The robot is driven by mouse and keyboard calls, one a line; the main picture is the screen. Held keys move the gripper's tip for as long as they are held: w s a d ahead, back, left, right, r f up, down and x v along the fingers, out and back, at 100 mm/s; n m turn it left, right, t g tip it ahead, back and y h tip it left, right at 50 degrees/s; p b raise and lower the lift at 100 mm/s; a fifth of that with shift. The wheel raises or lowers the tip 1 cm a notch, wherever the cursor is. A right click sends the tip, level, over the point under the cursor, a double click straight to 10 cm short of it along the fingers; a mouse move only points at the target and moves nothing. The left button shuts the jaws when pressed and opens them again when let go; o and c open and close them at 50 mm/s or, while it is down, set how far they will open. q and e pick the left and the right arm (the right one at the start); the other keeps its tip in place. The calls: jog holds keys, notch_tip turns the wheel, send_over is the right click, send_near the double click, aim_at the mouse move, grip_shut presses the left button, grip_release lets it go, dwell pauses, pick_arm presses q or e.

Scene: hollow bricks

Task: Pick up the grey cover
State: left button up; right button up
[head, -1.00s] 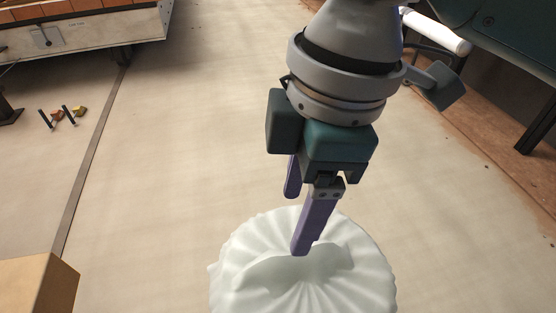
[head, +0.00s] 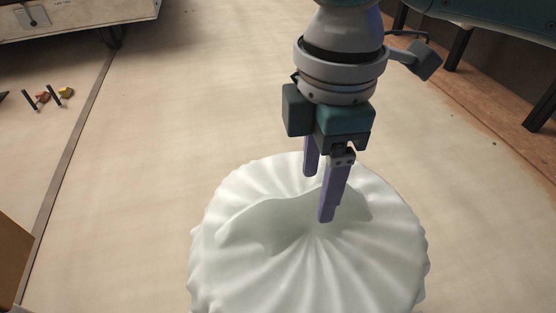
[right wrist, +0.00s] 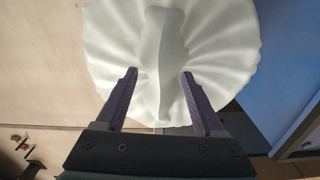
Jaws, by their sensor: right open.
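The cover (head: 270,270) is a round, pleated, pale grey-white piece with a raised ridge across its middle. It fills the lower centre of the head view and the top of the right wrist view (right wrist: 215,40). My right gripper (head: 318,196) is open and empty, pointing down over the cover's ridge. In the right wrist view its two purple fingers (right wrist: 160,75) stand apart, one on each side of the ridge's near end. I cannot tell whether the fingertips touch the cover. What lies under the cover is hidden. My left gripper is not in view.
A brown box-like edge (head: 14,255) shows at the lower left. A bench or conveyor (head: 70,18) stands at the upper left. Small red and yellow pieces (head: 66,92) lie on the floor at the left. The floor (head: 190,90) behind the cover is clear.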

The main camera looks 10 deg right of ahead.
aim_at(316, 193)
notch_tip(316, 193, down, 3)
jog(key=shift+f+b, duration=0.15)
jog(key=shift+b, duration=0.25)
jog(key=shift+c, duration=0.2)
grip_shut()
dwell(0.8)
